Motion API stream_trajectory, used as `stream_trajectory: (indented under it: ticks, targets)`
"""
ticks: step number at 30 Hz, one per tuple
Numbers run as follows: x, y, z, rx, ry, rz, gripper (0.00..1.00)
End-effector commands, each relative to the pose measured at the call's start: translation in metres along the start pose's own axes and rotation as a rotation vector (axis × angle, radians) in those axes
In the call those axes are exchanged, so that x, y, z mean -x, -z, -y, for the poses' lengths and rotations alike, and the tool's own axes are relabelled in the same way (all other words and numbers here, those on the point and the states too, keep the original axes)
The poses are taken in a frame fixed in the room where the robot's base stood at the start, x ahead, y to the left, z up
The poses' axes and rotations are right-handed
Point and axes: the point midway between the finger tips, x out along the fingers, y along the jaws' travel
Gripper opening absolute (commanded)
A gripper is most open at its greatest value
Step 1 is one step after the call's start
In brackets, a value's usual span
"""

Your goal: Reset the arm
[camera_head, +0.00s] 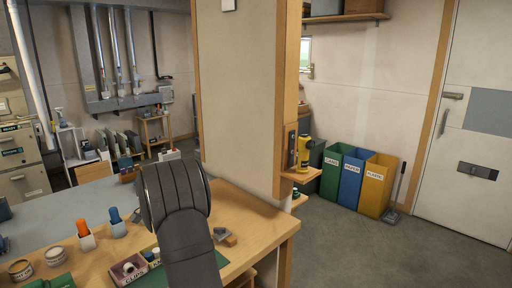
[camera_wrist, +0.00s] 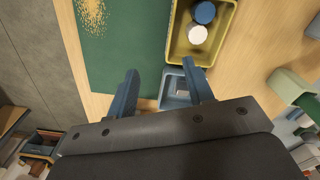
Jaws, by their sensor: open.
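My gripper (camera_wrist: 160,67) shows in the wrist view with its two blue fingers spread apart. It is open, and nothing is held between the fingers. Below it lie a green mat (camera_wrist: 120,45), a small blue-grey tray (camera_wrist: 172,98) and a yellow tray (camera_wrist: 180,48) holding a blue and a white round thing. In the head view my dark arm rises over the wooden workbench (camera_head: 255,222); its bulk hides part of the bench, and my gripper's fingers cannot be made out there.
Orange-topped (camera_head: 85,234) and blue-topped (camera_head: 117,225) holders and round tins (camera_head: 55,256) stand on the bench left of my arm. A pink box (camera_head: 128,268) sits close beside it. A wall column (camera_head: 240,90) rises behind. Green, blue and yellow bins (camera_head: 376,185) stand beyond open floor.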

Motion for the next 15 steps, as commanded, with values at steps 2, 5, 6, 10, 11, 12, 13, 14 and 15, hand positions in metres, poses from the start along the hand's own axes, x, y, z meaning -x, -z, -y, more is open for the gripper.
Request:
stream_trajectory:
  ticks: [2, 5, 6, 10, 11, 12, 13, 14, 15]
  targets:
    - [0.009, 0.006, -0.014, -0.004, 0.002, -0.002, 0.47]
    - [0.020, 0.012, -0.030, -0.004, 0.002, -0.002, 0.47]
    - [0.024, 0.015, -0.036, -0.004, 0.002, -0.002, 0.47]
    - [0.029, 0.031, -0.054, -0.012, 0.001, -0.001, 0.47]
    - [0.029, 0.036, -0.059, -0.015, 0.001, -0.001, 0.47]
    - [0.030, 0.042, -0.064, -0.019, 0.001, 0.000, 0.47]
    - [0.030, 0.046, -0.068, -0.021, 0.001, 0.000, 0.47]
    - [0.031, 0.050, -0.072, -0.024, 0.001, -0.001, 0.47]
    - [0.032, 0.056, -0.078, -0.027, 0.001, -0.001, 0.47]
